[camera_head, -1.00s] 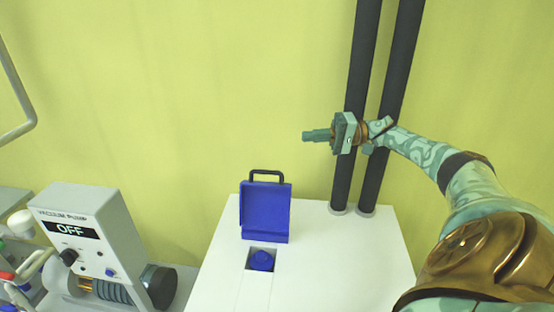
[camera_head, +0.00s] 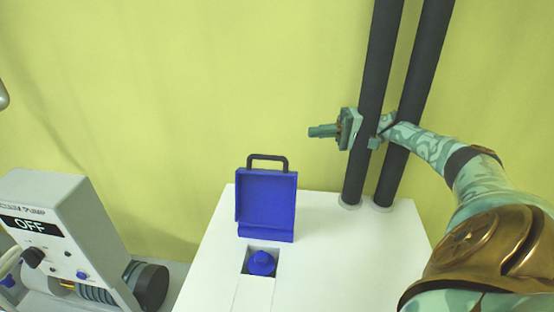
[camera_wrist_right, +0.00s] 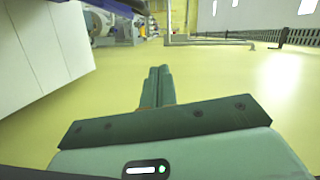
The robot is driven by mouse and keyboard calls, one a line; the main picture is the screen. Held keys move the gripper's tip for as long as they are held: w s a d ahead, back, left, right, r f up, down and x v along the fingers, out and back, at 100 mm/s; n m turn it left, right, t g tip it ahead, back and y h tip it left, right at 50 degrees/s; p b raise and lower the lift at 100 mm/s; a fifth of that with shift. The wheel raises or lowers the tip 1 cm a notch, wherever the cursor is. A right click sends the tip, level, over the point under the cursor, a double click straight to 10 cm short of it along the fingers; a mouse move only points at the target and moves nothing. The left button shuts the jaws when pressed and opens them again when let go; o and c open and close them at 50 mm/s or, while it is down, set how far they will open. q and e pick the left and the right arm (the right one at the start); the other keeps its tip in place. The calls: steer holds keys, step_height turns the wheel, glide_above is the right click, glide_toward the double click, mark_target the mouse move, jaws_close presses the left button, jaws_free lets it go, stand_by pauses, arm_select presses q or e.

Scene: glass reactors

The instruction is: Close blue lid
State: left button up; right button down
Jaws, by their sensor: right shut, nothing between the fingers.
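The blue lid (camera_head: 266,204) stands upright, open, on the white box (camera_head: 330,250) in the head view. It has a black handle (camera_head: 268,158) on its top edge. In front of it, a blue knob (camera_head: 261,263) sits in a square recess in the box top. My right gripper (camera_head: 312,131) is shut and empty, up and to the right of the lid, apart from it, with its fingers pointing left. In the right wrist view its closed fingers (camera_wrist_right: 157,88) show with nothing between them.
A vacuum pump (camera_head: 50,225) with an "OFF" display stands at the left. The box top right of the lid is clear.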

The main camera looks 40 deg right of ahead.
steer(key=w+a+f+p, duration=0.1)
steer(key=w+a, duration=0.1)
steer(key=a, duration=0.3)
steer(key=w+a+f+p, duration=0.1)
steer(key=a, duration=0.5)
steer(key=shift+w+f+p, duration=0.35)
steer(key=shift+w+p, duration=0.05)
steer(key=shift+s+r, duration=0.1)
